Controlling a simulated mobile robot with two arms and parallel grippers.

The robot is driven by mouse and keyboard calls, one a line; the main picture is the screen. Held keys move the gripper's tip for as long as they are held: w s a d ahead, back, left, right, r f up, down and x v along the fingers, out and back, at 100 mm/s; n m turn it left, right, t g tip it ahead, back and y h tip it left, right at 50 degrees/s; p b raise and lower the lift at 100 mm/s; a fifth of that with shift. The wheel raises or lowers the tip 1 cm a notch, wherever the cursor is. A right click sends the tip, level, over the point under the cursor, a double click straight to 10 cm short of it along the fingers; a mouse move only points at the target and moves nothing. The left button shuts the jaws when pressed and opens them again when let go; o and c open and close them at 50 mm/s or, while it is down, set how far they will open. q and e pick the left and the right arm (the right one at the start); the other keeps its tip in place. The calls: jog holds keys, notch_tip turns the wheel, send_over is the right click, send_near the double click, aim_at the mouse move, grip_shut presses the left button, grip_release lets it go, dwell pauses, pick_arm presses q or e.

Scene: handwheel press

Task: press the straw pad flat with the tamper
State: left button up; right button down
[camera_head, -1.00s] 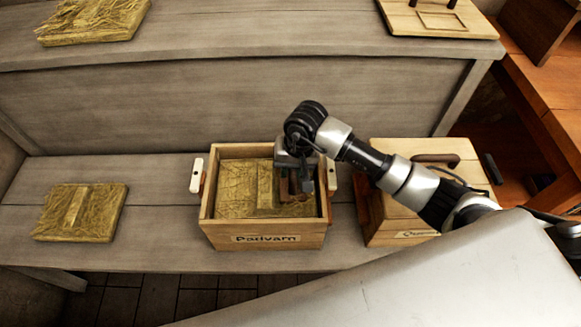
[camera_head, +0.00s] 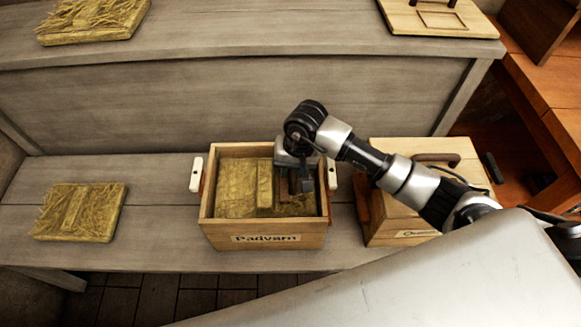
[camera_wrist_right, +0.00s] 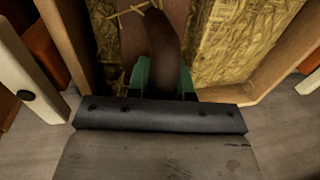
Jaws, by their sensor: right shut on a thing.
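The straw pad (camera_head: 237,190) lies inside the open wooden box labelled "Padvarn" (camera_head: 265,240), with a raised strip down its middle. It also shows in the right wrist view (camera_wrist_right: 240,40), with a few loose strands at the top. My right gripper (camera_head: 296,186) is down inside the right part of the box. Its green fingertips are shut on the brown handle of the tamper (camera_wrist_right: 163,48). The tamper's base is mostly hidden by the gripper, and I cannot tell how firmly it touches the pad. My left gripper is not in view.
White handles (camera_head: 196,175) stand at the box's sides. A closed wooden box (camera_head: 400,215) with a dark handle is close on the right. Another straw pad (camera_head: 82,212) lies on the bench at left, with clear bench between. More pieces lie on the upper shelf.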

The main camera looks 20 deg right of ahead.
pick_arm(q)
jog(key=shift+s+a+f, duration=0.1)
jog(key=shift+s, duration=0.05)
pick_arm(e)
jog(key=shift+f, duration=0.1)
dwell(0.4)
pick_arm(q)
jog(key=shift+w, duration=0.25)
pick_arm(e)
jog(key=shift+s, duration=0.1)
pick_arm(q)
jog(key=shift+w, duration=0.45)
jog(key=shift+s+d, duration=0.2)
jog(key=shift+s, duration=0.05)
pick_arm(e)
jog(key=shift+f, duration=0.1)
pick_arm(q)
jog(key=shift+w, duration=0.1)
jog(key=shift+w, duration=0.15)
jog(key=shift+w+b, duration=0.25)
jog(key=shift+b, duration=0.05)
pick_arm(e)
jog(key=shift+s, duration=0.1)
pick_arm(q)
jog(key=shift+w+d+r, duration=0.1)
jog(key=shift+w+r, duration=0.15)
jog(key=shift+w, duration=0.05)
pick_arm(e)
jog(key=shift+f, duration=0.1)
